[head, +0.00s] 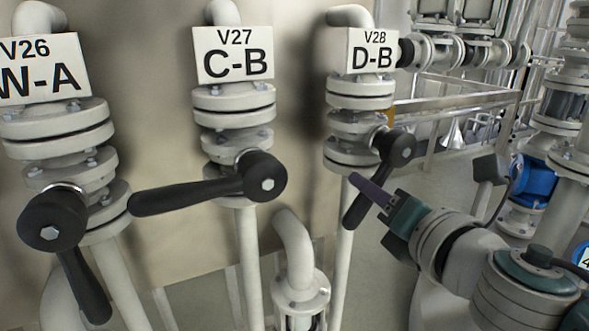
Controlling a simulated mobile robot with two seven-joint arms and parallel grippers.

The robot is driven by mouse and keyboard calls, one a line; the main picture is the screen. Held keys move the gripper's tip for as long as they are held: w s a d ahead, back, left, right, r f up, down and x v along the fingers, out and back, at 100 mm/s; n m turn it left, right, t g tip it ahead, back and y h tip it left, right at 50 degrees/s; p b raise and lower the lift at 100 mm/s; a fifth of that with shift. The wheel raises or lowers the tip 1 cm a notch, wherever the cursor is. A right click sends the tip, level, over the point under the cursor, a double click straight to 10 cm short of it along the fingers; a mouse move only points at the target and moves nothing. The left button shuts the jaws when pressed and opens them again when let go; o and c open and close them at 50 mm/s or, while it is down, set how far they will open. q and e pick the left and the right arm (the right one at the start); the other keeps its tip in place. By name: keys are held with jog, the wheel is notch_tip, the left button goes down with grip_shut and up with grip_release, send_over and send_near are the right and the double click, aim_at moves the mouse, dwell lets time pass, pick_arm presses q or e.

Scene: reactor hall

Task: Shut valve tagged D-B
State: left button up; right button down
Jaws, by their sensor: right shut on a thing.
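The valve tagged D-B (372,58) is the rightmost of three tagged valves, on a vertical pipe. Its black lever handle (354,214) runs from the hub (402,148) down and slightly left, at a steep slant. My right gripper (362,187) reaches in from the right, with its purple fingers across the middle of this lever. It is shut on the lever. The fingers hide part of the lever, and its lower end shows below them. My left gripper is not in view.
The valve tagged C-B (233,54) stands to the left, its lever (185,197) pointing left, nearly level. Further left is the valve tagged W-A (42,70), its lever (84,287) pointing down. A bent pipe (292,250) stands below C-B. Flanged pipework with a blue part (534,181) is at right.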

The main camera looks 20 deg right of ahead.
jog(key=a+r+m+p, duration=0.1)
jog(key=m+p, duration=0.1)
jog(key=a+r+m+y+p, duration=0.1)
jog(key=r, duration=0.1)
jog(key=shift+a+r+m+p, duration=0.15)
jog(key=shift+m+p, duration=0.25)
jog(key=r+m+p, duration=0.1)
jog(key=m+y+p, duration=0.1)
jog(key=shift+a+r+m+g+p, duration=0.3)
jog(key=shift+r+m+p, duration=0.05)
jog(key=shift+m+p, duration=0.05)
jog(key=shift+r+m+y+p, duration=0.4)
jog(key=shift+r+m+p, duration=0.1)
jog(key=shift+m+p, duration=0.4)
jog(key=c, duration=0.7)
grip_release()
jog(key=shift+f, duration=0.2)
jog(key=shift+s, duration=0.1)
